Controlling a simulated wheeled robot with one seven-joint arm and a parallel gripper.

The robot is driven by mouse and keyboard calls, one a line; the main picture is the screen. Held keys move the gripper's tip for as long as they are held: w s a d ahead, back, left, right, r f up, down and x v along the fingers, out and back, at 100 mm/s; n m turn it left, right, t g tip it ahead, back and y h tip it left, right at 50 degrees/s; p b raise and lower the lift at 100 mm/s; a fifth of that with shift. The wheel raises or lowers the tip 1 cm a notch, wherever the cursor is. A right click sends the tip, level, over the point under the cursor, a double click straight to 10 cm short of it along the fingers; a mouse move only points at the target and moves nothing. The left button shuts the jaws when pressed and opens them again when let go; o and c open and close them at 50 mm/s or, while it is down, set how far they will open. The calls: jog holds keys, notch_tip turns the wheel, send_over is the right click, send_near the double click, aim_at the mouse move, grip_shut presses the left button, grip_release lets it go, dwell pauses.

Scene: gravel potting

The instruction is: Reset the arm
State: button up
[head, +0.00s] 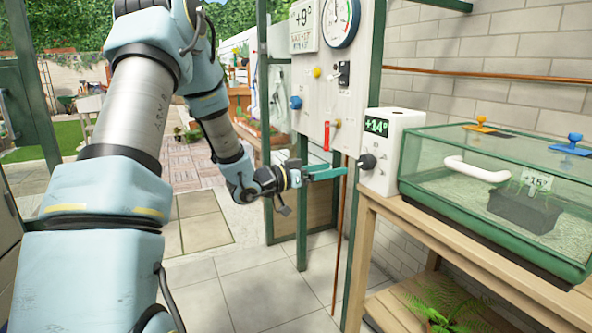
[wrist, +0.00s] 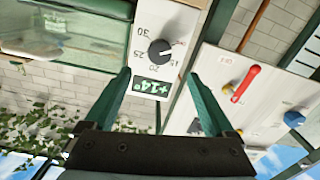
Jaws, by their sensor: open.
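My gripper (head: 327,173) is at the end of my outstretched arm, just left of the white control box (head: 393,150). In the wrist view my gripper (wrist: 160,95) shows two green fingers spread apart with nothing between them. The box (wrist: 172,30) has a black dial knob (wrist: 159,52) and a green display (wrist: 151,87) reading +14°. In the wrist view the knob lies beyond the fingertips, apart from them. In the head view the knob (head: 367,161) is to the right of the fingertips.
A green-framed glass propagator (head: 500,190) stands on a wooden bench (head: 470,262) at the right. A white panel (head: 325,80) with a red lever (head: 327,135), coloured knobs and a gauge (head: 340,22) is mounted behind my gripper. Paved floor (head: 265,298) is clear below the arm.

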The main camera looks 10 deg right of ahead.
jog(key=w+a+r+n+t+y+p, duration=0.1)
jog(key=w+a+n+t+y+p, duration=0.1)
jog(key=a+y+p, duration=0.3)
jog(key=w+a+n+t+y, duration=0.3)
jog(key=a+y, duration=0.1)
jog(key=a, duration=0.3)
jog(key=s+a+n+g+y+p, duration=0.1)
jog(key=s+a+n+y+p, duration=0.3)
jog(key=a, duration=0.7)
jog(key=s+a+r+n+g+y+p, duration=0.1)
jog(key=s+a+g+y, duration=0.1)
jog(key=s+a, duration=0.3)
jog(key=s+a+r+n+g+y+p, duration=0.1)
jog(key=s+a+g, duration=0.3)
jog(key=s, duration=0.9)
jog(key=shift+a+r+n+y+p, duration=0.4)
jog(key=shift+a+r+n+y, duration=0.2)
jog(key=shift+r+n+y, duration=0.1)
